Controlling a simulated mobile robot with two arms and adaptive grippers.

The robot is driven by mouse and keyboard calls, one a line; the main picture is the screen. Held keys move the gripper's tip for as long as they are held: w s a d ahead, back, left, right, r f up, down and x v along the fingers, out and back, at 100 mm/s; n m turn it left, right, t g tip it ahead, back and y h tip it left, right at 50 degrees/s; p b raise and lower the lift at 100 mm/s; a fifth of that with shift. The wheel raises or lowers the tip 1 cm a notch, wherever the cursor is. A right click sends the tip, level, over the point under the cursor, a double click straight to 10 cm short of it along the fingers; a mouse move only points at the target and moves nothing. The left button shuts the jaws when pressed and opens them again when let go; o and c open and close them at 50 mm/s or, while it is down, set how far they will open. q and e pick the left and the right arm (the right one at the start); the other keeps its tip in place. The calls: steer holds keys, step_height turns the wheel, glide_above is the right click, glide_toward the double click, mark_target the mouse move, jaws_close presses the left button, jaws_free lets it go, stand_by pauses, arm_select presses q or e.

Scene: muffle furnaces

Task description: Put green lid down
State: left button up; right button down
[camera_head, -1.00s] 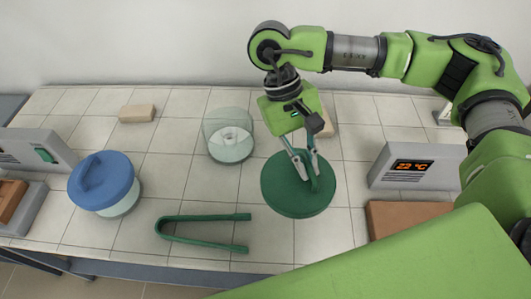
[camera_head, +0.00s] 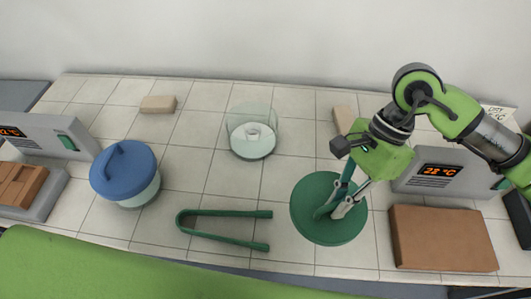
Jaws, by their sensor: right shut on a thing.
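The round green lid (camera_head: 312,222) is at the right of the middle of the tiled table, low over it or on it; I cannot tell if it touches. My right gripper (camera_head: 340,205) reaches down from above and is shut on the lid's handle. The open glass vessel (camera_head: 253,139) stands behind and to the left, clear of the lid, with a small pale piece inside. My left gripper is not in view.
A blue-lidded jar (camera_head: 126,174) and green tongs (camera_head: 225,229) are left of the lid. Furnaces with displays stand at the left (camera_head: 45,134) and right (camera_head: 440,171). A brown block (camera_head: 443,238) lies close right of the lid. Small tan blocks lie at the back (camera_head: 158,104).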

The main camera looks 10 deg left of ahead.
steer(key=s+a+m+t, duration=0.1)
steer(key=a+m, duration=0.1)
steer(key=m, duration=0.2)
steer(key=s+a+r+m+t+y, duration=0.1)
steer(key=a+m+t, duration=0.1)
steer(key=a+m, duration=0.1)
steer(key=s+a+r+m+t+y, duration=0.1)
steer(key=a+m, duration=0.2)
steer(key=m, duration=0.2)
steer(key=shift+r+t+b, duration=0.2)
steer(key=shift+t+b, duration=0.1)
steer(key=shift+b, duration=0.05)
steer(key=a+m, duration=0.1)
steer(key=m, duration=0.1)
steer(key=p, duration=0.6)
glide_above(279, 187)
steer(key=shift+t, duration=0.4)
step_height(279, 187, down, 11)
steer(key=shift+f, duration=0.15)
steer(key=shift+w+f, duration=0.1)
steer(key=shift+f, duration=0.4)
steer(key=c, duration=2.2)
jaws_free()
steer(key=shift+o, duration=0.2)
